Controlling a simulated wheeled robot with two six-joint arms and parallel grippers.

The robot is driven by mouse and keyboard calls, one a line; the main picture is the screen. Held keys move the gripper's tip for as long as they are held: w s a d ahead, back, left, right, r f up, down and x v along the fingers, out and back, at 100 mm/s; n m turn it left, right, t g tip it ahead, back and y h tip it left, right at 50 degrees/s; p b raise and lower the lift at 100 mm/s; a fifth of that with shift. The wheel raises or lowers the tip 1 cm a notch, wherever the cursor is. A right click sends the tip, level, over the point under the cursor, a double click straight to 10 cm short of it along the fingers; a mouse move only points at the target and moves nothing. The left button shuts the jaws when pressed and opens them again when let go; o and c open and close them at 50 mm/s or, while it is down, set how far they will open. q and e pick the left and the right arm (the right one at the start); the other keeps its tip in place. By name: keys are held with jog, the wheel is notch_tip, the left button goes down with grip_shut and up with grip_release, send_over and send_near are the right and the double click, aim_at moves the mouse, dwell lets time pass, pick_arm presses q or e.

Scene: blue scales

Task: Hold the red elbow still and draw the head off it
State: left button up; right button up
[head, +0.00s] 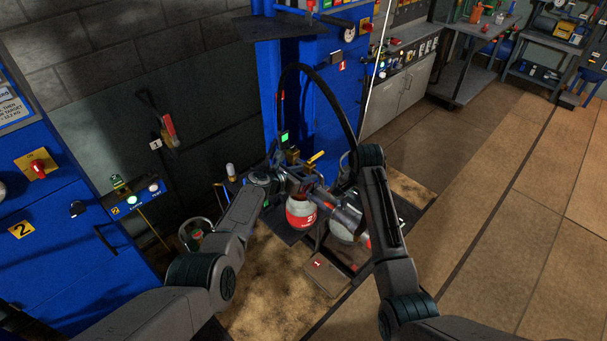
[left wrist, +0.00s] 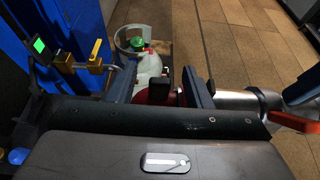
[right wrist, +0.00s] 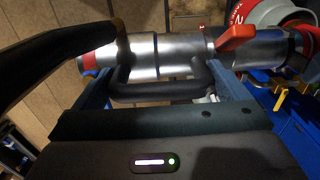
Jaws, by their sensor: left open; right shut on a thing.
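The head is a silver horizontal cylinder (right wrist: 145,57) with a red lever (right wrist: 235,38) and a black loop handle (right wrist: 150,92). It also shows in the head view (head: 347,217) and at the right of the left wrist view (left wrist: 238,99). My right gripper (right wrist: 160,84) is shut on the handle. The joint is hidden.
A red and white gas bottle (head: 301,213) stands below the fingers. A brass valve (left wrist: 82,66) and green display (left wrist: 38,45) are close to my left gripper. A black hose (head: 335,95) arches above. Open floor (head: 500,240) lies to the right.

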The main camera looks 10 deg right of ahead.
pick_arm(q)
jog(key=shift+w+d, duration=0.1)
jog(key=shift+c, duration=0.4)
grip_shut()
pick_arm(e)
jog(key=shift+d, duration=0.1)
dwell(0.8)
pick_arm(q)
jog(key=shift+f, duration=0.1)
pick_arm(e)
jog(key=shift+s+d, duration=0.75)
jog(key=shift+s, duration=0.25)
jog(key=shift+s+d, duration=0.75)
jog(key=shift+s, duration=0.2)
jog(key=shift+s+d, duration=0.75)
jog(key=shift+s, duration=0.25)
pick_arm(q)
jog(key=shift+o, duration=0.4)
grip_release()
pick_arm(e)
jog(key=shift+w, duration=0.1)
